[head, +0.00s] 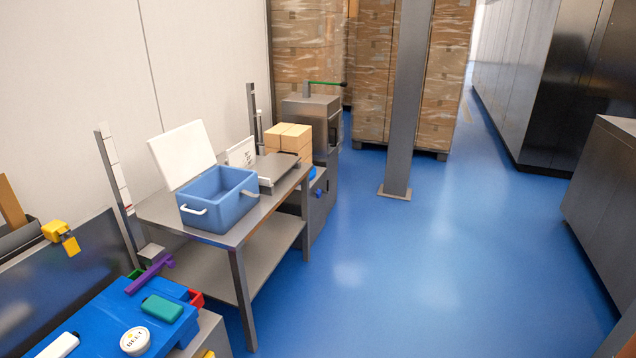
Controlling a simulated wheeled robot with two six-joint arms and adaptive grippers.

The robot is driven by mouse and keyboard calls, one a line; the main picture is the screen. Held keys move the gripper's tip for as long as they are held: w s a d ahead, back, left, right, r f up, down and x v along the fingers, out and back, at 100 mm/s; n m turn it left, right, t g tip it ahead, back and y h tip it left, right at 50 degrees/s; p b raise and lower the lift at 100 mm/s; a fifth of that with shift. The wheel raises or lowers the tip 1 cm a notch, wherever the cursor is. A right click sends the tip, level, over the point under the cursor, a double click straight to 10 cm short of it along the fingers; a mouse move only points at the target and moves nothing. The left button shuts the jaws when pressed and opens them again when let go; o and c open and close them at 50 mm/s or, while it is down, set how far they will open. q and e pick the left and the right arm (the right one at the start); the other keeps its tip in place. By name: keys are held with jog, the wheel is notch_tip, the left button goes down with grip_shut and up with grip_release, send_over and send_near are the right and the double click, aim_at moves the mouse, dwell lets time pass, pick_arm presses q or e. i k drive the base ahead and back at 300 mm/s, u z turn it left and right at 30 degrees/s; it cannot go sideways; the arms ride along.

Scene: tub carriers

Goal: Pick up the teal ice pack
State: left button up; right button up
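The teal ice pack (162,308) is a small rounded block. It lies flat on a blue surface (112,308) at the lower left of the head view, near that surface's right edge. Nothing covers it and nothing is touching it from above. Neither of my grippers shows in the head view.
A white round tub (135,341), a purple tool (149,273) and a white object (58,346) lie around the pack. A steel table (262,215) behind holds an open blue cooler (217,198). A grey post (403,110) stands on clear blue floor.

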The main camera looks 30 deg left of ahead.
aim_at(166, 310)
jog(key=i, duration=1.45)
jog(key=u, duration=0.8)
jog(key=i, duration=0.85)
jog(key=u, duration=1.5)
jog(key=i, duration=0.6)
jog(key=u, duration=0.45)
